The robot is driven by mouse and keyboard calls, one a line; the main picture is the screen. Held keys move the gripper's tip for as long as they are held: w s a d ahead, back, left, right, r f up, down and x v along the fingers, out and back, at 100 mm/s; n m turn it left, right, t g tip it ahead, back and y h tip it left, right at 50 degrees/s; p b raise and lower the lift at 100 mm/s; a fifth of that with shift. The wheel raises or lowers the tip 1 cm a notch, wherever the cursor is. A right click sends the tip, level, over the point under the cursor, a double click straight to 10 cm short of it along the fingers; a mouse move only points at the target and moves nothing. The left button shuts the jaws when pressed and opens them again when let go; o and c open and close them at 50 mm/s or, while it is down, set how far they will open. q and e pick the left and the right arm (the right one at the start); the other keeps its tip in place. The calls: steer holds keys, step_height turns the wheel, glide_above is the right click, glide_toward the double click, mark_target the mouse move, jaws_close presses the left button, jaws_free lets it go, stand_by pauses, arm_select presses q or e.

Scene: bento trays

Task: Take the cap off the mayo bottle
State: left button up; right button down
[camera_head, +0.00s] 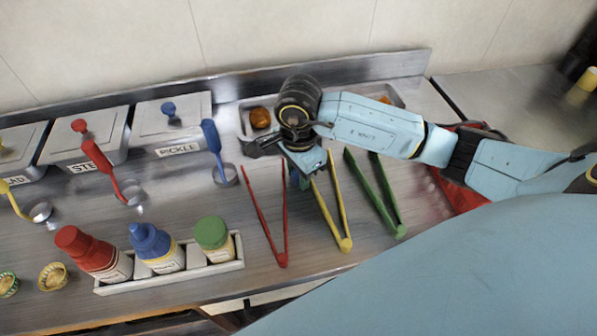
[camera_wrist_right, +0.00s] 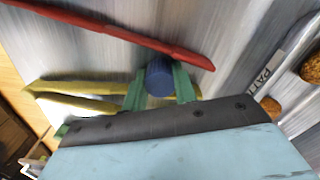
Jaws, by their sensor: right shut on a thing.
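My right gripper (camera_head: 299,182) is over the tongs, to the right of the bottles. In the wrist view its green fingers (camera_wrist_right: 159,84) are shut on a small blue cylinder, which looks like a blue cap (camera_wrist_right: 159,75). In the head view, a bottle with a blue top (camera_head: 151,241) stands in a white rack (camera_head: 200,272), between a red-topped bottle (camera_head: 85,247) and a green-topped bottle (camera_head: 214,237). Their labels are too small to read, so I cannot tell which is mayo. My left gripper is not in view.
Red tongs (camera_head: 272,238), yellow tongs (camera_head: 332,218) and green tongs (camera_head: 387,209) lie on the metal counter (camera_head: 225,205) around the right gripper. Lidded containers (camera_head: 170,133) with ladles stand at the back left. Small baskets (camera_head: 53,277) are at the front left.

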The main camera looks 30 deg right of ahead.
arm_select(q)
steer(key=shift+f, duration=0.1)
arm_select(e)
steer(key=c, duration=1.6)
jaws_free()
steer(key=shift+f, duration=0.15)
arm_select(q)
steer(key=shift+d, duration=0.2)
arm_select(e)
steer(key=shift+o, duration=1.1)
steer(key=shift+r, duration=0.2)
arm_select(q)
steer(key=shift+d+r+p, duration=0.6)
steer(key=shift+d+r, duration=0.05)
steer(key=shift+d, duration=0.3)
arm_select(e)
step_height(320, 180, up, 12)
steer(key=shift+s, duration=0.1)
